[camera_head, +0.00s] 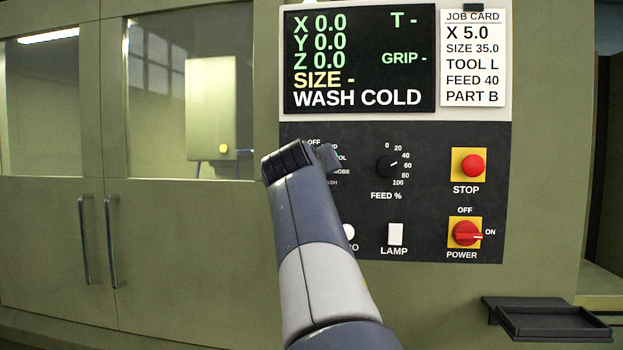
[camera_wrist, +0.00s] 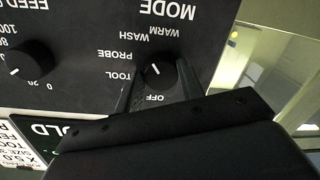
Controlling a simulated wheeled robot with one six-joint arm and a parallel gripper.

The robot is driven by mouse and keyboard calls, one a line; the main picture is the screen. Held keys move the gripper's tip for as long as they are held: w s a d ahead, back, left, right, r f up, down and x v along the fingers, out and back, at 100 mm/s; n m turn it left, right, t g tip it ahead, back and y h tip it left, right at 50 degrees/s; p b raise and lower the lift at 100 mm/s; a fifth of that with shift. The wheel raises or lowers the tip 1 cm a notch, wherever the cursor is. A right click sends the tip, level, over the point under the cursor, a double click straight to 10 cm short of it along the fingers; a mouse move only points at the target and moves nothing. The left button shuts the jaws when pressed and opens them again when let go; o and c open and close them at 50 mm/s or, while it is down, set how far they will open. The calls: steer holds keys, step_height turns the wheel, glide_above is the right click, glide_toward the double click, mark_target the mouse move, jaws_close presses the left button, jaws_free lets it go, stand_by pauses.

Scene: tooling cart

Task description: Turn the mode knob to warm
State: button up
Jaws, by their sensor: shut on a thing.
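The mode knob (camera_wrist: 154,76) is a dark round knob on the black control panel, with a short white pointer mark. Labels around it read OFF, TOOL, PROBE, WASH and WARM, upside down in the wrist view; another label is partly hidden by a finger. My gripper (camera_wrist: 157,72) has one finger on each side of the knob and is shut on it. I cannot tell exactly which label the pointer lines up with. In the head view my gripper (camera_head: 327,158) covers the knob and part of its labels.
The feed knob (camera_head: 391,166) is just right of my gripper. Further right are the red stop button (camera_head: 472,165) and the power switch (camera_head: 466,233). The lamp switch (camera_head: 395,234) is below. The display (camera_head: 359,60) above reads WASH COLD. A black tray (camera_head: 548,321) sticks out lower right.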

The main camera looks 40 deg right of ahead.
steer(key=shift+w+f+m+b, duration=0.1)
steer(key=shift+m+b, duration=0.85)
steer(key=shift+m, duration=0.8)
steer(key=shift+f+m+b, duration=0.1)
steer(key=shift+m+b, duration=0.8)
steer(key=shift+m, duration=0.85)
steer(key=o, duration=1)
steer(key=shift+r, duration=0.1)
steer(key=shift+a, duration=0.15)
steer(key=b+v, duration=0.1)
steer(key=v, duration=0.4)
steer(key=b+v, duration=0.1)
steer(key=v, duration=0.4)
steer(key=shift+s+a+f, duration=0.2)
steer(key=shift+s+f, duration=0.05)
steer(key=shift+s, duration=0.05)
